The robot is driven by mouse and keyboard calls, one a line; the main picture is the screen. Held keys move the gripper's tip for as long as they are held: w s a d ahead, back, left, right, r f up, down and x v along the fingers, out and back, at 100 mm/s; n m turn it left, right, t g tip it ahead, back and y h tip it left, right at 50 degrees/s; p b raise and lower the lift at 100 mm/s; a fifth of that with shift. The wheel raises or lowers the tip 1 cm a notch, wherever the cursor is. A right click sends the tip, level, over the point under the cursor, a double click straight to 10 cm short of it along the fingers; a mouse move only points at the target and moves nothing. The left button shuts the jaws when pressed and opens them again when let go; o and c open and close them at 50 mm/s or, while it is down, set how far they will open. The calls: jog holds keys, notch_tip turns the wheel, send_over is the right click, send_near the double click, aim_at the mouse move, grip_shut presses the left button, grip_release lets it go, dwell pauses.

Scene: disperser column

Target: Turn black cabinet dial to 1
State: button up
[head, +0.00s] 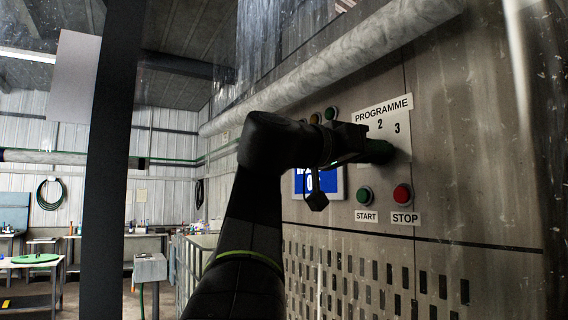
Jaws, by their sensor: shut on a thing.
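The numbers 2 and 3 show on the plate; the number 1 is hidden behind my arm and gripper, and I cannot tell where the dial points. My gripper (358,147) reaches the dial from the left and is shut on it. The fingertips are dark and hard to tell apart from the dial.
Below the dial are a green START button (364,195) and a red STOP button (402,194). A blue and white sign (331,181) is partly behind my gripper. Small lamps (331,113) sit above. A thick pipe (335,62) runs overhead. Workbenches (115,240) stand far left.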

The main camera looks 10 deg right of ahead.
jog(key=shift+w+m+b, duration=0.1)
jog(key=shift+m+b, duration=2.6)
jog(key=shift+m, duration=0.8)
jog(key=o, duration=1)
jog(key=shift+a, duration=0.15)
jog(key=b+v, duration=0.1)
jog(key=v, duration=1.2)
jog(key=shift+a+b, duration=0.3)
jog(key=shift+b, duration=0.1)
jog(key=shift+d, duration=0.1)
jog(key=shift+p+x, duration=0.85)
jog(key=shift+x, duration=5.7)
